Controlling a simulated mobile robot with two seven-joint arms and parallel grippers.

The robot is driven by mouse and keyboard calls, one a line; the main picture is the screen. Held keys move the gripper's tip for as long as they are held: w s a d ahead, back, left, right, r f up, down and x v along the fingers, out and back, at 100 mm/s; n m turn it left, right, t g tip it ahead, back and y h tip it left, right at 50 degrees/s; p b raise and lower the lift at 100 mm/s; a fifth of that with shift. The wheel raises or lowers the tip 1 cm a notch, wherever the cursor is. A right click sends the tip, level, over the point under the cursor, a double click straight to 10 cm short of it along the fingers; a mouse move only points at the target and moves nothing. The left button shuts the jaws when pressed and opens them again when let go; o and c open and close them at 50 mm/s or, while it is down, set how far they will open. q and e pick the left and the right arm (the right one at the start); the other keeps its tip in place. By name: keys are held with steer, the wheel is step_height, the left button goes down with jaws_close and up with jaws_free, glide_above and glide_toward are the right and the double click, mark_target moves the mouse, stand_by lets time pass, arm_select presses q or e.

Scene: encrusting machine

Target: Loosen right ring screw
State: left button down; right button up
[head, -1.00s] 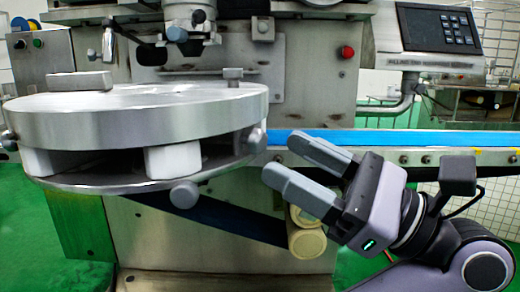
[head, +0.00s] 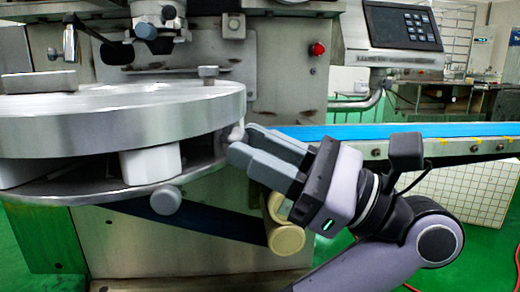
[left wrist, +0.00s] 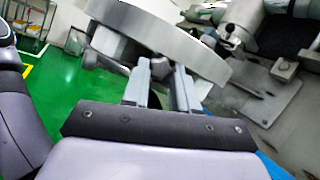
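A large flat metal ring (head: 110,130) fills the left of the head view, above a lower plate on white blocks. Its right screw is a small grey knob (head: 237,134) on the ring's right edge, partly hidden by my fingertips. Another knob (head: 166,200) sticks out at the lower front. My left gripper (head: 242,143) reaches the right knob from the lower right. In the left wrist view the knob (left wrist: 160,68) sits between the two fingertips, with the ring (left wrist: 165,30) behind. The fingers are apart, but I cannot tell whether both touch the knob. My right gripper is not in view.
A blue conveyor belt (head: 400,132) runs to the right behind my arm. A cream roller (head: 286,238) sits just below my gripper. A control panel (head: 403,26) stands at the back right. Green floor is open at the lower left.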

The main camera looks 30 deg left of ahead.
arm_select(q)
steer(key=shift+w+n+g+h, duration=0.1)
steer(key=shift+n+g+h, duration=0.15)
steer(key=shift+n+g, duration=0.55)
steer(key=shift+w+n+g+h, duration=0.1)
steer(key=shift+n+g+h, duration=0.2)
steer(key=shift+n, duration=0.9)
steer(key=c, duration=0.9)
jaws_free()
steer(key=shift+o, duration=0.2)
steer(key=shift+s, duration=0.1)
steer(key=shift+d, duration=0.1)
